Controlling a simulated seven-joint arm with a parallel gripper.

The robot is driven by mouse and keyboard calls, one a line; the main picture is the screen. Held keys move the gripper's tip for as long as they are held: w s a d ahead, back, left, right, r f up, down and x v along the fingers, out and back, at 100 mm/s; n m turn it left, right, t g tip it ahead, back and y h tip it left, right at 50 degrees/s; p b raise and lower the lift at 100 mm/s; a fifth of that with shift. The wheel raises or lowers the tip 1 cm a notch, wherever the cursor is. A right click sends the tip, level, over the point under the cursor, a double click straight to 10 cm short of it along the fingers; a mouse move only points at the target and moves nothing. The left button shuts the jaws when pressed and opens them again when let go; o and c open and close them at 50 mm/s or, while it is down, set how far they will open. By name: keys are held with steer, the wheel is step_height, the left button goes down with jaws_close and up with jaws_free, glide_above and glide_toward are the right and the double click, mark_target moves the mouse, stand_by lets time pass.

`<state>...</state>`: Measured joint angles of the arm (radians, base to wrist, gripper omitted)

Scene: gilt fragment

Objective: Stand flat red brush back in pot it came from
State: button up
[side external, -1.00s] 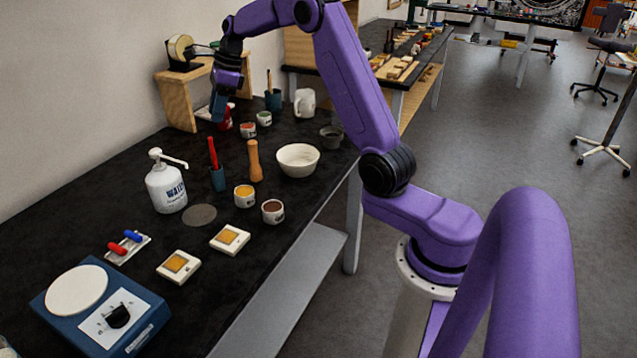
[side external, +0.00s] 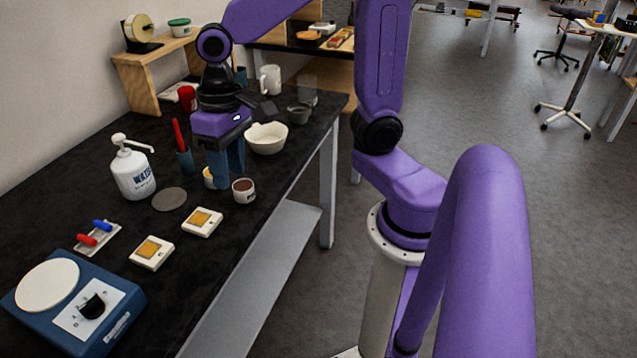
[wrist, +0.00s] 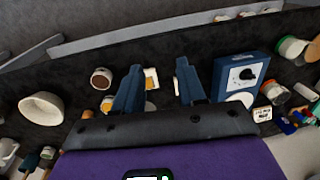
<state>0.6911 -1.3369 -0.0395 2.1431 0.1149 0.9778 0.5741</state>
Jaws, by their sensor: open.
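A red-handled brush (side external: 178,134) stands upright, leaning a little, in a small blue pot (side external: 186,162) on the black bench. Its lower end is hidden in the pot, and whether its tip is flat cannot be seen. My gripper (side external: 226,182) points down with jaws apart, just right of this pot. Its blue fingers partly cover a yellow paint pot (side external: 208,178). The open fingers (wrist: 158,68) show nothing held between them in the wrist view. I cannot make out the red brush in the wrist view. Another blue pot (side external: 241,75) stands partly hidden behind my arm.
A brown paint pot (side external: 243,190) and a white bowl (side external: 266,138) stand right of my gripper. A white pump bottle (side external: 132,170) stands left. Two white-framed pads (side external: 202,222) and a blue hotplate (side external: 75,315) lie nearer.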

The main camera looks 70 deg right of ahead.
steer(key=s+d+f+n, duration=0.1)
steer(key=s+d+n, duration=0.1)
steer(key=s+n, duration=0.4)
steer(key=s+d+f+n+h, duration=0.1)
steer(key=s+d+f+n, duration=0.1)
steer(key=s+n, duration=0.4)
steer(key=shift+s, duration=1.25)
